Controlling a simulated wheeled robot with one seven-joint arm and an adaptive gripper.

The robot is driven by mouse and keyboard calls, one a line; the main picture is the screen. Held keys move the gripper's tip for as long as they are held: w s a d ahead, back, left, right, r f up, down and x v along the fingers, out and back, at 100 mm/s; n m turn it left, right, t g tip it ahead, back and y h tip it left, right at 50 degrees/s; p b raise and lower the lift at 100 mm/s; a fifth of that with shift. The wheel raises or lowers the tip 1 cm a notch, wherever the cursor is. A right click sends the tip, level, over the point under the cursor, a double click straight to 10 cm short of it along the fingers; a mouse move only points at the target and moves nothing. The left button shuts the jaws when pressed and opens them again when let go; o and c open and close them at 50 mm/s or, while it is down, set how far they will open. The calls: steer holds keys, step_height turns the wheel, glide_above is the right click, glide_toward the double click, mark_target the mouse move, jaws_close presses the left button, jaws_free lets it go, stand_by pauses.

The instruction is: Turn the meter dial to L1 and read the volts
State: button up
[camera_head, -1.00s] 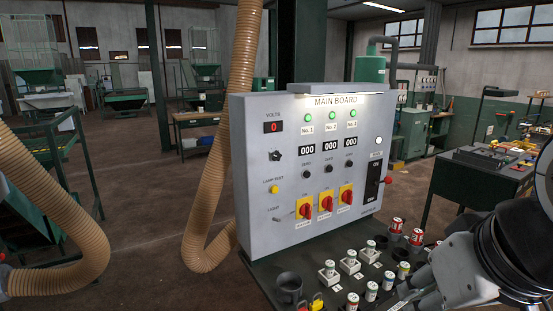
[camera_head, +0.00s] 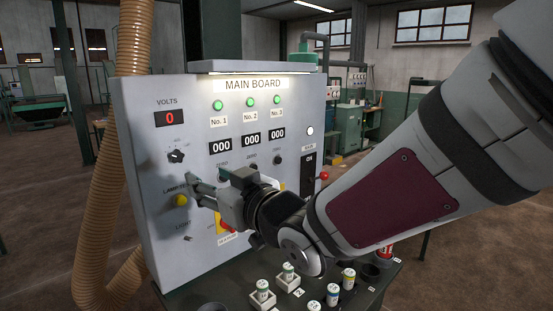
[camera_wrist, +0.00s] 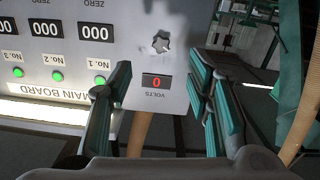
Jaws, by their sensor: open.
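The main board (camera_head: 140,230) is a grey upright panel. Its volts display (camera_head: 170,119) reads a red 0, and the same display (camera_wrist: 158,82) shows upside down in the wrist view. The meter dial (camera_head: 176,156) is a small black knob below the display; its setting is too small to read. In the wrist view the dial (camera_wrist: 160,43) lies beyond my open fingers, roughly between their lines. My gripper (camera_head: 196,188) is open and empty, in front of the board, below and right of the dial. The fingers also show in the wrist view (camera_wrist: 160,85). Contact with the board cannot be told.
A yellow lamp test button (camera_head: 180,200) sits just below the dial, close to my fingertips. A red-handled switch (camera_head: 226,224) is partly behind my gripper. Small fuses (camera_head: 288,273) stand on the ledge below. A ribbed tan hose (camera_head: 100,240) hangs left of the board.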

mark_target(179, 159)
steer(key=shift+y, duration=0.3)
steer(key=p+x, duration=0.1)
steer(key=x, duration=1.3)
steer(key=shift+r, duration=0.15)
jaws_close()
